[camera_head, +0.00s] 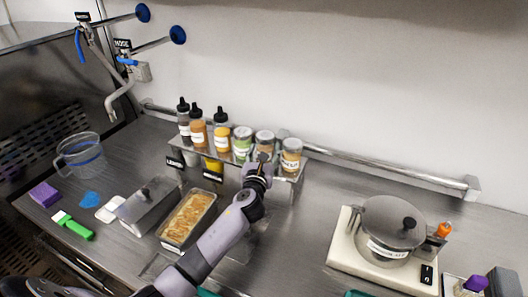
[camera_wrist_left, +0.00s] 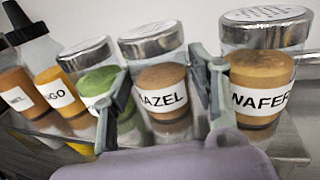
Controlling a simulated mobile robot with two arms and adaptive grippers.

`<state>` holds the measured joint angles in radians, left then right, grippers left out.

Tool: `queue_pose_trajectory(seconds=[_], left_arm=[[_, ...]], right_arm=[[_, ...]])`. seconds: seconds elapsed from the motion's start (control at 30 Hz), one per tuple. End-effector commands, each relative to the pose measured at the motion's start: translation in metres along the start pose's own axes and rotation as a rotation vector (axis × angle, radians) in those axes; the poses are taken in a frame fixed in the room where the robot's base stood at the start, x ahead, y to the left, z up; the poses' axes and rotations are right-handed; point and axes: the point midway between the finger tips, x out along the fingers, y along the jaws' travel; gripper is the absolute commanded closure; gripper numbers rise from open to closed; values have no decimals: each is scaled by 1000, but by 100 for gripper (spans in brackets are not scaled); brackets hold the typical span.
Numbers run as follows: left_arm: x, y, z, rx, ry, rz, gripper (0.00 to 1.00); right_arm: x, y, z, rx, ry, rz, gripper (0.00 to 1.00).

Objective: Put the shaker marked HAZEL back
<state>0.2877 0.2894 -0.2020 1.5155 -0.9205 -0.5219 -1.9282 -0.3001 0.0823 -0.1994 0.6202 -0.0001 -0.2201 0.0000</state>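The shaker marked HAZEL (camera_head: 264,139) stands upright on the raised steel shelf, between a green-filled shaker (camera_head: 242,142) and the shaker marked WAFER (camera_head: 291,153). In the left wrist view, the HAZEL shaker (camera_wrist_left: 161,88) has a silver cap, brown contents and a white label, of which "AZEL" shows. My left gripper (camera_head: 262,165) reaches it from the front. Its fingers (camera_wrist_left: 162,85) lie on either side of the shaker, close to its sides. Whether they press on it is unclear. The WAFER shaker (camera_wrist_left: 262,80) is just right of the right finger. My right gripper is not in view.
Squeeze bottles (camera_head: 221,131) share the shelf on the left. Below are a pan of baked food (camera_head: 188,219) and a lidded pan (camera_head: 148,201). A pot (camera_head: 390,225) stands on a cream base at right. A rail (camera_head: 400,173) runs along the wall.

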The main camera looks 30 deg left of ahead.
Motion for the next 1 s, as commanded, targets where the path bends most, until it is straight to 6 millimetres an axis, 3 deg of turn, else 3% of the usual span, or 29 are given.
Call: queue_pose_trajectory(seconds=[0.2, 0.57, 0.77, 1.0], left_arm=[[0, 0, 0, 0, 0, 0, 30], [-2, 0, 3, 0, 0, 0, 30], [-32, 0, 1, 1, 1, -1, 30], [-83, 0, 0, 0, 1, -2, 30]], right_arm=[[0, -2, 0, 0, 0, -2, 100], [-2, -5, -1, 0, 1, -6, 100], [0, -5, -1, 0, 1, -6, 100], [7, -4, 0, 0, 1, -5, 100]])
